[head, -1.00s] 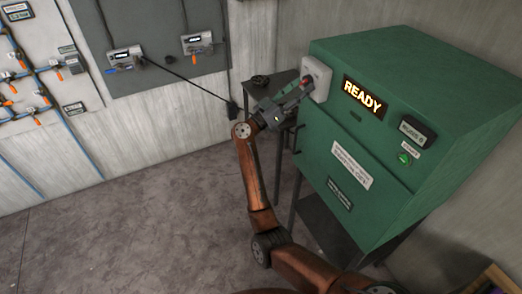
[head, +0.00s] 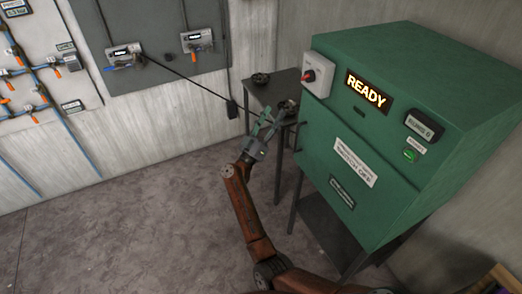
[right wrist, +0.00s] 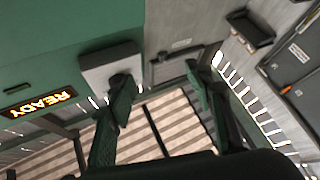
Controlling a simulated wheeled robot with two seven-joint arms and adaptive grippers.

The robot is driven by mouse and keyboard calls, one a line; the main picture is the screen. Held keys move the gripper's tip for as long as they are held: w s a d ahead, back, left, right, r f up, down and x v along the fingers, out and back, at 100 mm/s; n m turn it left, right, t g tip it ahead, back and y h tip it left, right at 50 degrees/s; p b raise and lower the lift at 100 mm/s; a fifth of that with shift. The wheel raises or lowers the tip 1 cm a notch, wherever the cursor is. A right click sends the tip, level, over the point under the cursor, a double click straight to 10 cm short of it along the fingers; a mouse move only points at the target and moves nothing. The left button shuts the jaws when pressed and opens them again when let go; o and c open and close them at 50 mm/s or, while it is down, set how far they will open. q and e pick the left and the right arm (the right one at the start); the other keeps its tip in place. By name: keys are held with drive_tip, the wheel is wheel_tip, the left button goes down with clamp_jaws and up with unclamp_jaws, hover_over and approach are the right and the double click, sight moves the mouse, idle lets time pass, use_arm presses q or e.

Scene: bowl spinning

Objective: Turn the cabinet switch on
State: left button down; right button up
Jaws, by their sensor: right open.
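The green cabinet (head: 345,125) stands at the right of the head view. Its switch is a pale plate (head: 322,68) with a small red knob (head: 309,75) at the upper left of the front. My right gripper (head: 274,118) is open and empty, left of and below the switch, apart from it. In the right wrist view the switch plate (right wrist: 98,66) and its dark-looking knob (right wrist: 121,80) show beyond one finger, which partly covers the knob. The right gripper's two spread fingers (right wrist: 160,95) show there with nothing between them. My left gripper is not in view.
The cabinet carries a lit READY display (head: 367,92), a small screen (head: 424,125) and a green light (head: 410,156). A dark side table (head: 270,92) stands behind my right gripper. Wall panels (head: 150,45) are at left. The floor at left is clear.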

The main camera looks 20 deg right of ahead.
drive_tip(key=w+a+f+n+t+y+b, duration=0.1)
drive_tip(key=f+n+t+y, duration=0.2)
drive_tip(key=f, duration=0.6)
drive_tip(key=w+a+f+n+t+y, duration=0.1)
drive_tip(key=f+n+t+y, duration=0.3)
drive_tip(key=f, duration=0.6)
drive_tip(key=shift+w+a+n+y+b, duration=0.4)
drive_tip(key=shift+a+n+y, duration=0.3)
drive_tip(key=shift+y, duration=0.5)
drive_tip(key=shift+f, duration=0.1)
